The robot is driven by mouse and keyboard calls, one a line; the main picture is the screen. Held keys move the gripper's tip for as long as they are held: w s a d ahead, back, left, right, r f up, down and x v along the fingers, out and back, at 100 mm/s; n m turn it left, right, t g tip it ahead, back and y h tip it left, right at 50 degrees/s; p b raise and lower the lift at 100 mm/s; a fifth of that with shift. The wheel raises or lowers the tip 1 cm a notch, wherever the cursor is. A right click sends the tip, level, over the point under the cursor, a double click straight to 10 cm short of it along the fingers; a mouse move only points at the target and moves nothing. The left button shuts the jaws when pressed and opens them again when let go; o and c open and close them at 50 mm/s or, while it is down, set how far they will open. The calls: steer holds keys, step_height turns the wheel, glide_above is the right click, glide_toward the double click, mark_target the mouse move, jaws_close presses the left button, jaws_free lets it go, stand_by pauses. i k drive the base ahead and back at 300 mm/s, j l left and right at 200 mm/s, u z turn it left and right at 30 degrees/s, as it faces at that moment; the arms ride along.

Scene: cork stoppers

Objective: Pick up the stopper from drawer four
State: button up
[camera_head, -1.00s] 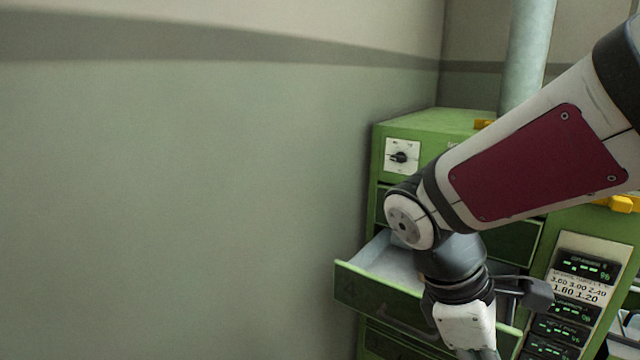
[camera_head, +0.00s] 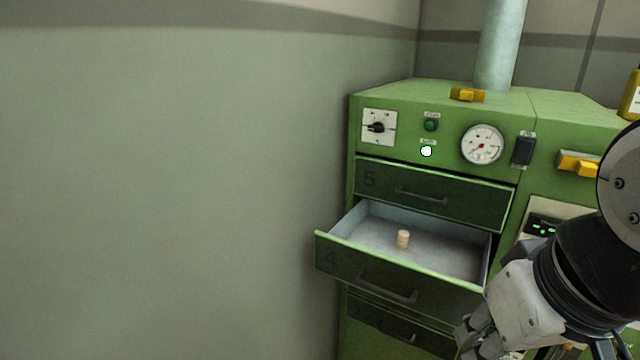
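Drawer four (camera_head: 341,267), marked 4 on its green front, is pulled open. A small tan cork stopper (camera_head: 403,239) stands upright on its grey floor, near the middle. My gripper (camera_head: 466,345) is at the lower right, in front of the drawer's right end and apart from the stopper. Its fingers are only partly in view at the picture's bottom edge, so its opening is unclear.
Drawer five (camera_head: 432,192) above is shut, as is the drawer (camera_head: 400,328) below. The green cabinet (camera_head: 455,118) carries a gauge (camera_head: 482,145), a dial (camera_head: 378,127) and yellow handles. A bare wall (camera_head: 170,180) stands close on the left.

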mark_target(403, 237)
steer(key=i+l+u, duration=0.15)
steer(key=u, duration=0.2)
steer(key=i+l+u, duration=0.15)
steer(key=u, duration=0.2)
steer(key=i+l+u, duration=0.1)
steer(key=l+u, duration=0.25)
